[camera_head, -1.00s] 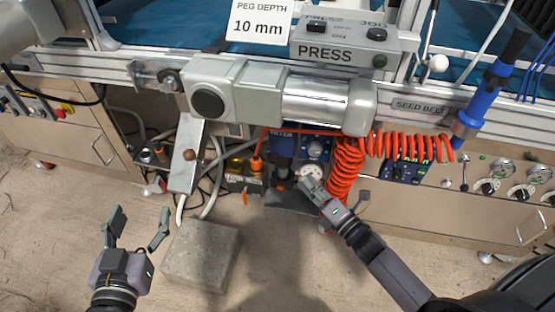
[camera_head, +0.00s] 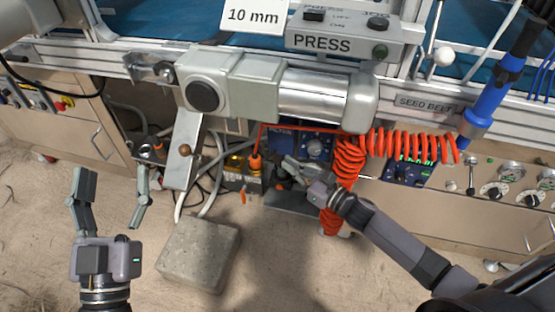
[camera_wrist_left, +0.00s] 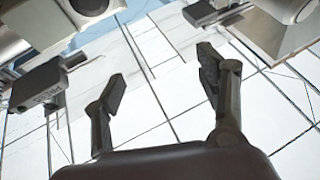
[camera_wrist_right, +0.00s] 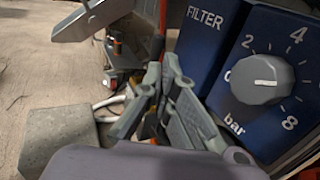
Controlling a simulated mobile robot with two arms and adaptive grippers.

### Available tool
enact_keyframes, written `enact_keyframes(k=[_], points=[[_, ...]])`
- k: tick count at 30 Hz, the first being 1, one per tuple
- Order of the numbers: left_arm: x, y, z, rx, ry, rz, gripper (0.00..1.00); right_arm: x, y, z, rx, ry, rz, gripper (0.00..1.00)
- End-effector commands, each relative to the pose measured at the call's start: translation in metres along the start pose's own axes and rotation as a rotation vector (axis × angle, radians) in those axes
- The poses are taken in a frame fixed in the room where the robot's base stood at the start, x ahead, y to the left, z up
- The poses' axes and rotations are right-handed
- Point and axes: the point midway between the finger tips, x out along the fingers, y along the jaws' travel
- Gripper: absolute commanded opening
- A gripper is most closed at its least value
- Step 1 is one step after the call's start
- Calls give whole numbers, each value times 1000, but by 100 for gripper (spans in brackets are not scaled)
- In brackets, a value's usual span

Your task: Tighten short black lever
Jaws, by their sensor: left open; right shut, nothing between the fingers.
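I cannot clearly make out a short black lever in any view. My left gripper (camera_head: 113,180) is open and empty, left of the grey block, its fingers pointing toward the machine. In the left wrist view its two fingers (camera_wrist_left: 163,70) stand wide apart with nothing between them. My right gripper (camera_head: 290,167) is shut, in front of the blue filter unit (camera_head: 289,139) and beside the orange coiled hose. In the right wrist view its closed fingers (camera_wrist_right: 160,88) overlap the left side of the blue FILTER housing (camera_wrist_right: 208,40), and partly hide what lies behind. Contact cannot be told.
A grey press cylinder (camera_head: 320,97) with a hanging metal plate (camera_head: 183,150) crosses above. A concrete block (camera_head: 198,250) sits on the floor. The orange coiled hose (camera_head: 348,160) hangs right of my right gripper. A grey pressure knob (camera_wrist_right: 262,80) is right of its fingers.

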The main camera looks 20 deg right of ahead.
Motion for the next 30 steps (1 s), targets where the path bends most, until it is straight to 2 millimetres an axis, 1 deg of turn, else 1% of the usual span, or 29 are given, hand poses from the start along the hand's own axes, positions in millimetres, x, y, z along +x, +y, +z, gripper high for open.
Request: enact_keyframes(k=[1,3,6,9,15,25,30], points=[[-1,1,-6,-2,47,2,66,12,0,0,-2,-3,1,0],[-2,3,-18,-5,113,5,66,23,0,-1,0,-2,0,0],[-4,4,-33,-8,192,8,66,36,0,-1,-1,-2,0,0],[-6,5,-43,-10,246,10,66,44,0,-1,1,-1,-1,0],[-8,6,-51,-12,290,12,66,50,0,0,2,1,0,0],[-9,6,-52,-12,298,12,66,53,1,0,1,0,0,0],[-17,8,-68,-19,399,16,66,66,3,-1,2,-1,-1,0]])
